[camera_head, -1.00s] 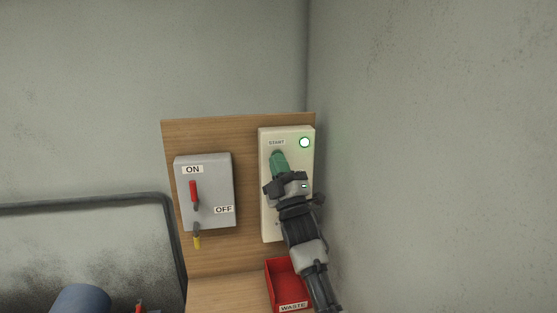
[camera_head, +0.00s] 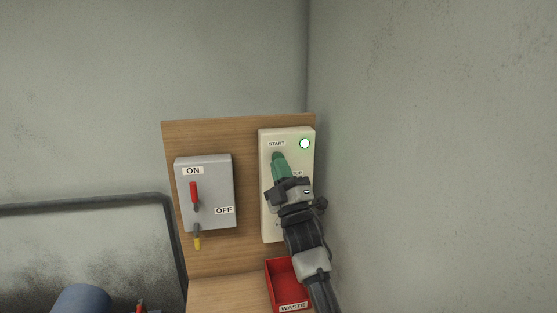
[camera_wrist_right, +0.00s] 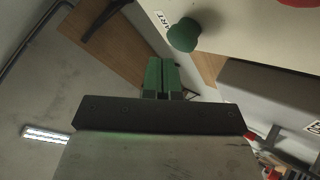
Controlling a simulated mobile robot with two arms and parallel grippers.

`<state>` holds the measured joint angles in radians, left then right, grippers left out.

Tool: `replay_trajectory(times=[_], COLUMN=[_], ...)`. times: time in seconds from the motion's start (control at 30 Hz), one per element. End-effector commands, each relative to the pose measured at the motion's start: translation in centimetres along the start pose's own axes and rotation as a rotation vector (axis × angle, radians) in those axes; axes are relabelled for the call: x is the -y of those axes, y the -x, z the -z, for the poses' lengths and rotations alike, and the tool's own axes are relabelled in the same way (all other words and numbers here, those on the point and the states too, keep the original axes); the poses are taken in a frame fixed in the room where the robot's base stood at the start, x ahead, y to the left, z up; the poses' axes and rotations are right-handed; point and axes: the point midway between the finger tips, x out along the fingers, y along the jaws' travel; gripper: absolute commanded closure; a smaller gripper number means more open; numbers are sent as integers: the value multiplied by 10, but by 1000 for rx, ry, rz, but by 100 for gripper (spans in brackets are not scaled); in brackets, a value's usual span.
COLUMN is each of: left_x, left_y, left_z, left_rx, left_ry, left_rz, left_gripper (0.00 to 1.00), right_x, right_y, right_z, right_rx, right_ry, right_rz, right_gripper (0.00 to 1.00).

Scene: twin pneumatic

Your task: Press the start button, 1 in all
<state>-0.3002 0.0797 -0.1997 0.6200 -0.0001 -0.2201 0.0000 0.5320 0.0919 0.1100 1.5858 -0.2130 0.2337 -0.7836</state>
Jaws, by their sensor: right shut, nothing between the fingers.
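The cream control box (camera_head: 303,160) hangs on the wooden board, with a START label and a lit lamp (camera_head: 304,144) glowing white-green at its top right. The green start button (camera_wrist_right: 184,34) shows in the right wrist view beside the START label. In the head view it is mostly or wholly hidden by my right gripper (camera_head: 279,156). That gripper has green fingers, shut and empty, in front of the button area. In the wrist view the fingertips (camera_wrist_right: 162,62) lie close to the button with a gap in the picture; the depth gap is unclear. My left gripper is not in view.
A grey switch box (camera_head: 222,180) with a red lever (camera_head: 194,194), marked ON and OFF, is left of the control box. A red WASTE bin (camera_head: 281,272) stands below. A part of a red button (camera_wrist_right: 298,2) shows in the wrist view. A bare wall is close on the right.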

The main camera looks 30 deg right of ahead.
Motion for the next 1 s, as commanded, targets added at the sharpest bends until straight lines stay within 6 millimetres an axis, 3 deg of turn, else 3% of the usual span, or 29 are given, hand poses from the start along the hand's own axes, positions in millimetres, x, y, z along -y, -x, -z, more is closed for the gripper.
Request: replay_trajectory(times=[0.53,1.0], left_x=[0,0], left_y=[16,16], left_z=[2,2], left_rx=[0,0], left_ry=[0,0], left_rz=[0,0], left_gripper=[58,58], right_x=[-24,-25], right_y=[31,35], right_z=[23,25], right_rx=[0,0], right_ry=[-1,0], right_rz=[0,0], right_gripper=[100,100])
